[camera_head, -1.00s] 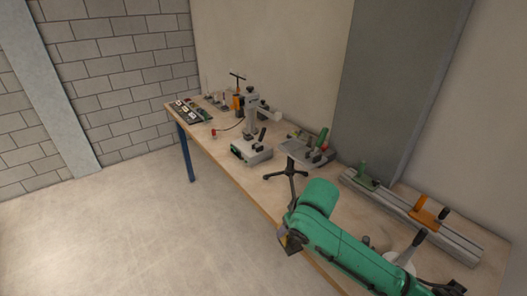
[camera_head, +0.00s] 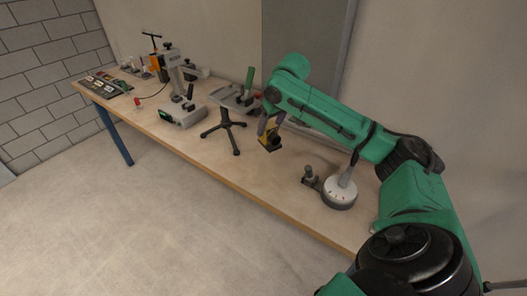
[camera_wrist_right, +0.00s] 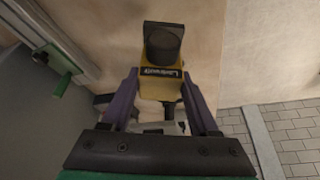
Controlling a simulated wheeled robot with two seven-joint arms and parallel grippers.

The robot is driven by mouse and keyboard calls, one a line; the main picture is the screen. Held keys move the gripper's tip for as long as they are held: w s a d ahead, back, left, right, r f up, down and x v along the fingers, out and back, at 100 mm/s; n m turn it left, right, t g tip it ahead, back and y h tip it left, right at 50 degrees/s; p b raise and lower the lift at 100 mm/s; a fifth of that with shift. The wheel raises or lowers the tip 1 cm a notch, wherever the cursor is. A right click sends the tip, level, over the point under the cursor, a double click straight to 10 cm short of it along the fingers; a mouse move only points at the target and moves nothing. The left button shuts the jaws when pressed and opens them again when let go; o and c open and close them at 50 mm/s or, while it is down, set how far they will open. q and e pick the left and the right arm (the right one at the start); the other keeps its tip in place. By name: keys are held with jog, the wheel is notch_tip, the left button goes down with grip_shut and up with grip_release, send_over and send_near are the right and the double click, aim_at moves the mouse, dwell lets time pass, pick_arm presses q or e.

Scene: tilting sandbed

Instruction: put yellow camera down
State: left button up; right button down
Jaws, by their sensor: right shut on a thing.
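The yellow camera (camera_head: 271,142) is a small yellow box with a dark end, over the middle of the workbench in the head view. I cannot tell whether the camera touches the bench top (camera_head: 240,172). My left gripper is not in view.
A black tripod stand (camera_head: 224,135) is left of the camera. A white round dial device (camera_head: 340,194) is to the right. A grey control box (camera_head: 183,116) and several instruments stand farther left. Bare wood lies in front of the camera; the bench's front edge is near.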

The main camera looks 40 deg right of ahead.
aim_at(276, 141)
notch_tip(276, 141, down, 12)
jog(key=shift+r, duration=0.25)
jog(key=shift+c, duration=0.7)
grip_release()
jog(key=shift+s+r, duration=0.1)
jog(key=v, duration=1.2)
